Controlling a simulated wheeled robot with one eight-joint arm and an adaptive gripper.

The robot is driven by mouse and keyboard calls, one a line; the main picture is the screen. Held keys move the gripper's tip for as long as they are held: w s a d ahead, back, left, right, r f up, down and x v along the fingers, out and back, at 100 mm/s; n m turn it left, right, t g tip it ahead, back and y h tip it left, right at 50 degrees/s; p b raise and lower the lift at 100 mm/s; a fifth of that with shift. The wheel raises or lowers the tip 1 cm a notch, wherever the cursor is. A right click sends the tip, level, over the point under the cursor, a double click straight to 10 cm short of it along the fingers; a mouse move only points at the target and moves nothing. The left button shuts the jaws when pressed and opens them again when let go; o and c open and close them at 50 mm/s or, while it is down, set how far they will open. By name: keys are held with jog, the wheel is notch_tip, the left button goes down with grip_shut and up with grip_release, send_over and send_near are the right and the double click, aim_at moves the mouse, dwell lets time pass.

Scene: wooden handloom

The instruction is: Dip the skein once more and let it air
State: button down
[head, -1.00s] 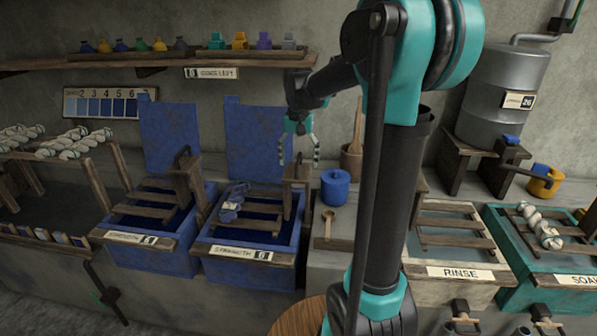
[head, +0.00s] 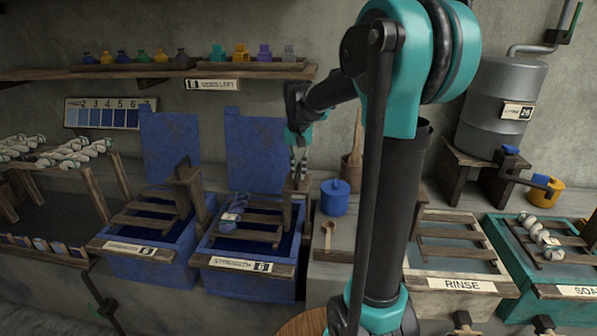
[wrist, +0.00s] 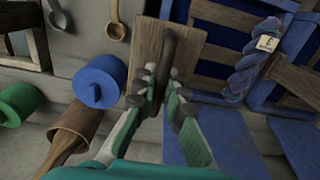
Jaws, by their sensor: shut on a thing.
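A blue twisted skein (head: 232,213) with a small tag lies on the slatted rack of the right-hand blue vat (head: 252,284); the skein also shows at the upper right of the wrist view (wrist: 250,62). A wooden block (head: 297,204) stands at that vat's right rear, with a dark curved handle (wrist: 169,45) on it. My gripper (head: 298,166) is over this block. In the wrist view its fingers (wrist: 161,85) are shut on the dark handle. The skein is apart from my gripper.
A blue lidded pot (head: 335,198) and a wooden spoon (head: 328,234) sit right of the vat. A second blue vat (head: 150,262) stands left. A rinse tub (head: 462,286) and a teal soak tub (head: 510,262) with a pale skein are right. A shelf (head: 150,70) runs above.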

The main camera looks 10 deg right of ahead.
jog(key=shift+f, duration=9.15)
jog(key=shift+r, duration=0.1)
